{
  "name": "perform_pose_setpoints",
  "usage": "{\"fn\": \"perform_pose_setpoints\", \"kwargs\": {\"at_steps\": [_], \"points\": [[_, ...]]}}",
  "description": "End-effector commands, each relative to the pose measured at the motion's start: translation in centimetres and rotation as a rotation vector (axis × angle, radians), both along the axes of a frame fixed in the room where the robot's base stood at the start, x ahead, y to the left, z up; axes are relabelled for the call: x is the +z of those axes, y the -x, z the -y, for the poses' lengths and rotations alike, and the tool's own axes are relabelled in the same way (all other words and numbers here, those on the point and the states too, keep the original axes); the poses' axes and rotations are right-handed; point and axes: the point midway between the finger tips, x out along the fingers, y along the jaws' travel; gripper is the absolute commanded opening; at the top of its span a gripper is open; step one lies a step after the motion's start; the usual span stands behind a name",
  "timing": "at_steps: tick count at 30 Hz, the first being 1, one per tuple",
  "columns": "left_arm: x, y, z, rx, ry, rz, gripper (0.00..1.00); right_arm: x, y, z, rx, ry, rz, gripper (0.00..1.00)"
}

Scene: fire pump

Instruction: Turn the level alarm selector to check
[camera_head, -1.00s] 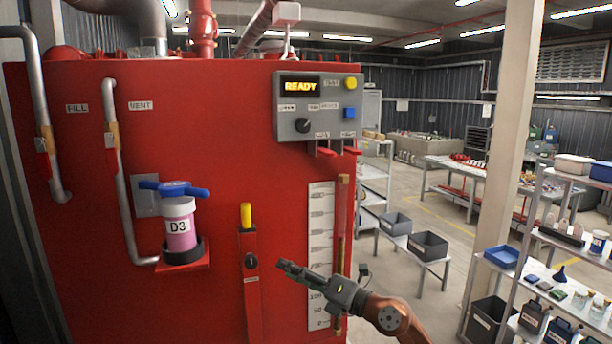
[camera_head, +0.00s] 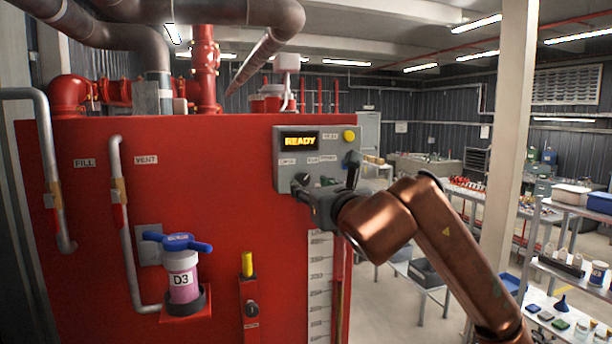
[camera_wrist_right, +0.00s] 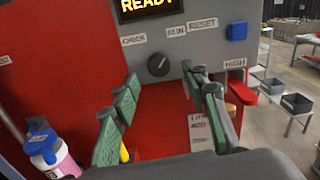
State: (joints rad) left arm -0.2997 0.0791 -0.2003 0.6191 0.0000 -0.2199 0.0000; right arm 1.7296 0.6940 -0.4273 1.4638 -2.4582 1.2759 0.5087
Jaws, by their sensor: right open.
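The level alarm selector is a round dark knob (camera_wrist_right: 158,66) on the grey control panel (camera_head: 285,152). In the right wrist view the label CHECK (camera_wrist_right: 133,40) is up and left of the knob, and RUN (camera_wrist_right: 177,32) is up and right. Which label the knob points at is too small to tell. My right gripper (camera_head: 304,188) is at the panel's lower left, and in the head view its fingers partly cover the knob. In the wrist view its green-padded fingers (camera_wrist_right: 163,88) are spread, with the knob ahead between their tips, not gripped. My left gripper is in neither view.
The display (camera_head: 299,141) reads READY. A yellow button (camera_head: 348,135) is at the panel's upper right. A blue button (camera_wrist_right: 236,31) and a red lever (camera_wrist_right: 270,84) are right of the knob. A blue-handled valve (camera_head: 178,242) with a pink D3 container is at lower left.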

Motion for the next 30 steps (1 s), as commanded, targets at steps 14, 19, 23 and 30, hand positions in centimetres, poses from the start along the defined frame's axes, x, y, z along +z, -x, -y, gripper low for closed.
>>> {"fn": "perform_pose_setpoints", "kwargs": {"at_steps": [14,19,23,30], "points": [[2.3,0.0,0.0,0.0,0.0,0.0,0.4,0.0,-3.9,-1.3,0.002,0.0,0.0,0.41],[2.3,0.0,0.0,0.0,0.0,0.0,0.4,0.0,-3.8,-1.3,0.002,0.0,0.0,0.4],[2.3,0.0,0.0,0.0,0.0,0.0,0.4,0.0,-3.8,-1.3,0.002,0.0,0.0,0.32],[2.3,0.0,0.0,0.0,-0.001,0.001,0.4,0.0,-3.8,-1.3,0.002,0.0,0.0,0.15]]}}
